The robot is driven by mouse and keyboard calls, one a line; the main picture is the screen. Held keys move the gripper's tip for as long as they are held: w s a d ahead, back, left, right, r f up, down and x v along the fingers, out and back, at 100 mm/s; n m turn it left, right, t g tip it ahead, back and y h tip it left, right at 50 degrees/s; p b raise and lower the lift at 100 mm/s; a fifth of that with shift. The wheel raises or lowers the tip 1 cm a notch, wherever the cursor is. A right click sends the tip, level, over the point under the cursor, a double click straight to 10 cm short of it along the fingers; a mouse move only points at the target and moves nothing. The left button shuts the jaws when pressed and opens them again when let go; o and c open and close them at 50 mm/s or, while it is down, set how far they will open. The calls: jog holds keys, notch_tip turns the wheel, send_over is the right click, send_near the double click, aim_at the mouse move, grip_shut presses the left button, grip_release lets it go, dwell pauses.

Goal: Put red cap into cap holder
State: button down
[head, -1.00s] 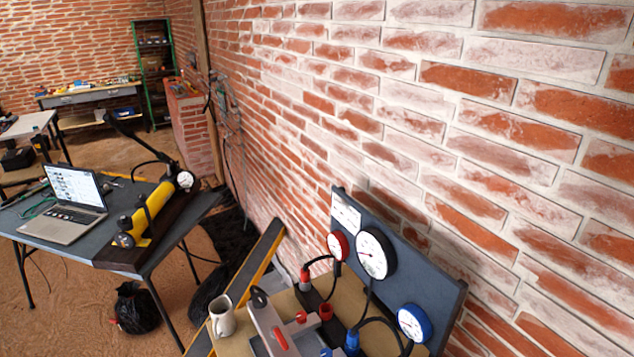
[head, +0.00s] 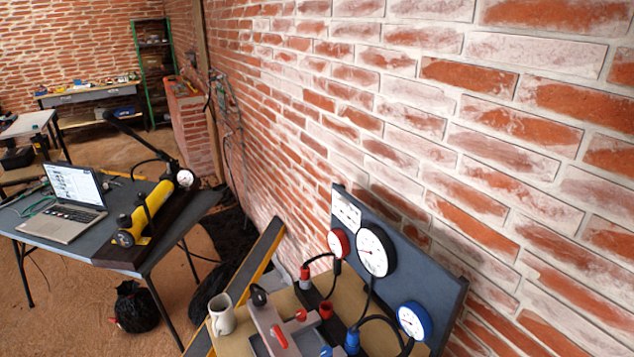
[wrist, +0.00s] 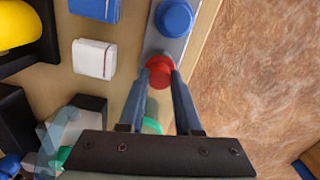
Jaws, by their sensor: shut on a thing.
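The red cap (wrist: 160,76) is between the fingertips of my gripper (wrist: 160,68) in the wrist view. The fingers are shut on its sides. The cap holder appears to be the grey strip (wrist: 180,48) under and beyond the red cap, near the board's edge. A blue cap (wrist: 175,17) sits on this strip just beyond the red cap. The cap's underside is hidden, so I cannot tell whether it is seated or just above the strip. I cannot make out my gripper in the head view.
A white box (wrist: 94,59), a blue box (wrist: 95,9) and a yellow rounded thing (wrist: 15,25) lie left of my gripper. The head view shows a bench with a gauge panel (head: 430,270) against the brick wall, and a mug (head: 222,318). Brown floor shows right of the board.

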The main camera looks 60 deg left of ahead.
jog(key=c, duration=0.5)
grip_release()
jog(key=o, duration=0.5)
jog(key=shift+c, duration=0.2)
notch_tip(320, 180, up, 8)
jog(key=p, duration=0.8)
